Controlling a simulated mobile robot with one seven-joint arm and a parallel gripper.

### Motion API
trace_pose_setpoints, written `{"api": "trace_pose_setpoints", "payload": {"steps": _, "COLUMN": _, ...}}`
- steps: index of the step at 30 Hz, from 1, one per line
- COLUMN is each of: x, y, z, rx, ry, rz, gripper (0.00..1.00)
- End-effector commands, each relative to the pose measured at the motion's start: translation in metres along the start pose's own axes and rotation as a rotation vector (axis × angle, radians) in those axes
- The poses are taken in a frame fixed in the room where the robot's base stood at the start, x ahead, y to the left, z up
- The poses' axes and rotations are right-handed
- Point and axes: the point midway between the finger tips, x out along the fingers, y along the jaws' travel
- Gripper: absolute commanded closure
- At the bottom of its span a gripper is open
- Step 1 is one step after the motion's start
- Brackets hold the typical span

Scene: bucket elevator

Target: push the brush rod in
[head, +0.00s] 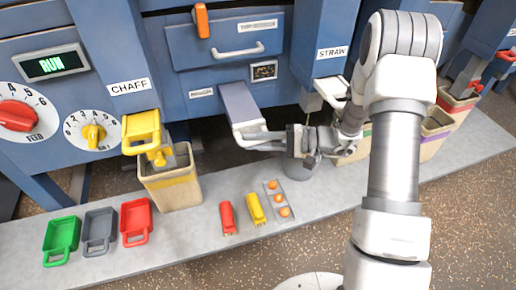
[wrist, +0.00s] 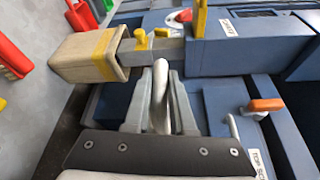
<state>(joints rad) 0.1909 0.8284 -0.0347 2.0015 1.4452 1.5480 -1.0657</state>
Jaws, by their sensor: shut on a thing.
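A grey bar (head: 238,104), which I take to be the brush rod, sticks out of the blue machine front below the drawer. A pale loop handle (head: 250,138) is at its outer end. My gripper (head: 285,138) reaches in from the right at that handle. In the wrist view my gripper (wrist: 160,112) is shut on a pale rod-like handle (wrist: 160,90), which stands between the two grey fingers. The fingers hide part of the handle. How far the rod stands out is hard to tell.
A tan bucket with a yellow band (head: 172,180) stands left under the yellow chaff gate (head: 143,132). Green (head: 61,238), grey (head: 101,230) and red (head: 136,220) scoops lie on the grey ledge (head: 190,240). More bins stand right behind my arm.

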Motion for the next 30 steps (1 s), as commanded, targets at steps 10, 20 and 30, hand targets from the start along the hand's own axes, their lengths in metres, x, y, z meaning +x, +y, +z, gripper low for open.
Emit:
{"api": "trace_pose_setpoints", "payload": {"steps": 10, "x": 0.0062, "y": -0.0042, "z": -0.0179, "rx": -0.002, "ry": 0.007, "rz": 0.002, "gripper": 1.0}}
{"api": "trace_pose_setpoints", "payload": {"steps": 20, "x": 0.0063, "y": -0.0041, "z": -0.0171, "rx": -0.001, "ry": 0.005, "rz": 0.001, "gripper": 0.48}}
{"api": "trace_pose_setpoints", "payload": {"steps": 30, "x": 0.0, "y": -0.0043, "z": -0.0169, "rx": 0.0, "ry": 0.005, "rz": 0.001, "gripper": 0.48}}
